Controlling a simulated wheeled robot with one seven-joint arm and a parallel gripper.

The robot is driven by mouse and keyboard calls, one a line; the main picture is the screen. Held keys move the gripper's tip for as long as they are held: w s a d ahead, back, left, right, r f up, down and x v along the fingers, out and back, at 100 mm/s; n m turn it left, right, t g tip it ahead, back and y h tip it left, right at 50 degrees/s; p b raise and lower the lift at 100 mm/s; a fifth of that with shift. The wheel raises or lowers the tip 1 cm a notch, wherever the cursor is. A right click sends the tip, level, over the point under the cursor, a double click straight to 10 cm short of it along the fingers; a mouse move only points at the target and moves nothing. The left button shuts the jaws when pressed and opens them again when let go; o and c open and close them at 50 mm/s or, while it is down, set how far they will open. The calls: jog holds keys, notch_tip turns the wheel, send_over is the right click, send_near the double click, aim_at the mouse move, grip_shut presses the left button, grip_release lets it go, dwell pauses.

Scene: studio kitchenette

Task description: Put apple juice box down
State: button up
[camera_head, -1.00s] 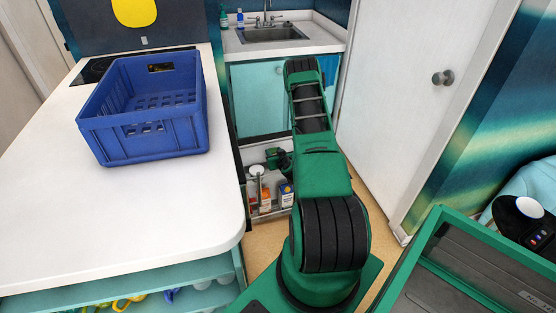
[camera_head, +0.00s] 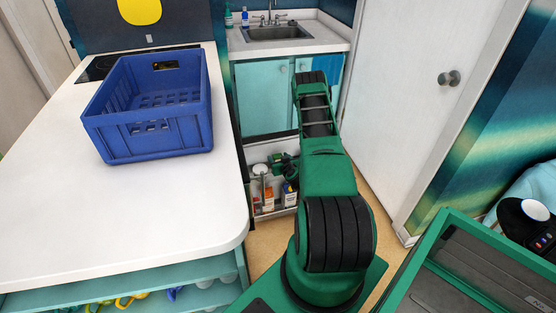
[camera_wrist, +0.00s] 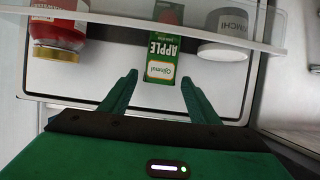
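The apple juice box (camera_wrist: 161,58) is green with the word APPLE upside down in the wrist view. It is in a white-lined storage space, between a red-labelled jar and a white tub. My gripper (camera_wrist: 160,77) is open, its two green fingers pointing at the box. A small gap shows between each fingertip and the box's sides. In the head view my gripper (camera_head: 285,164) is low beside the counter, partly hidden by my arm, and I cannot make out the juice box there.
A jar with red contents (camera_wrist: 58,32) and a white KIMCHI tub (camera_wrist: 227,30) flank the box, behind a clear rail. In the head view a blue crate (camera_head: 150,140) stands on the white counter (camera_head: 120,220). A white door (camera_head: 410,110) is to the right.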

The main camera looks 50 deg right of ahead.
jog(key=shift+s+r, duration=0.1)
jog(key=shift+r, duration=0.1)
jog(key=shift+v, duration=1.85)
jog(key=shift+s+a, duration=0.15)
jog(key=shift+s, duration=0.3)
jog(key=v, duration=0.7)
jog(key=shift+a, duration=0.15)
jog(key=shift+s+r, duration=0.1)
